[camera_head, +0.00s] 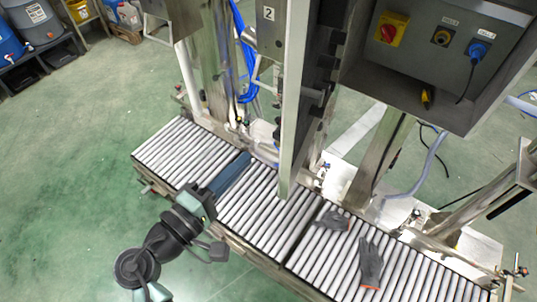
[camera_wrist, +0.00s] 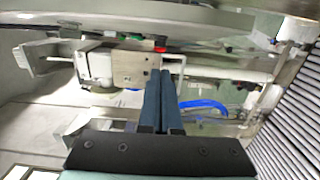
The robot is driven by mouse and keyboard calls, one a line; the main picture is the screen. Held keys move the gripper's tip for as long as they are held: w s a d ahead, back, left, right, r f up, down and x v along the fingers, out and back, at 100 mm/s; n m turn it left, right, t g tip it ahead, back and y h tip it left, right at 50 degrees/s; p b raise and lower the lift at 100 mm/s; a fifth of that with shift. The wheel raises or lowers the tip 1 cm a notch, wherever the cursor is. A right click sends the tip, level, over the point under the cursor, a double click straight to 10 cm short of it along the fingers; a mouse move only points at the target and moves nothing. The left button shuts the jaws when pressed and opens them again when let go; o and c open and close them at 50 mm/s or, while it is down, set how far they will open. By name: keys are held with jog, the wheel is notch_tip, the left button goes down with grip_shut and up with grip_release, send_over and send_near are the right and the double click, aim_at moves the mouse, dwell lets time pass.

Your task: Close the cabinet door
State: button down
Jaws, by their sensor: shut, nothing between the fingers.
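A tall panel (camera_head: 291,120), seen nearly edge-on in the head view, stands above the roller conveyor. It looks like an open cabinet door, with dark fittings along its right side, but I cannot see its hinge. My gripper (camera_head: 246,158) is over the left part of the conveyor, left of the panel and apart from it in the picture. In the wrist view my gripper (camera_wrist: 165,76) shows its two long blue fingers side by side, shut and empty. I cannot tell the door apart in the wrist view.
A roller conveyor (camera_head: 265,215) runs below my arm. Two grey gloves (camera_head: 371,262) lie on its right part. A grey control box (camera_head: 440,60) with red and blue switches hangs upper right. Metal posts and blue hoses (camera_head: 247,60) stand behind. Green floor (camera_head: 90,120) is open at left.

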jog(key=d+p, duration=0.1)
jog(key=d, duration=0.1)
jog(key=w+d+p, duration=0.1)
jog(key=d, duration=0.2)
jog(key=shift+d, duration=0.1)
jog(key=shift+d, duration=0.15)
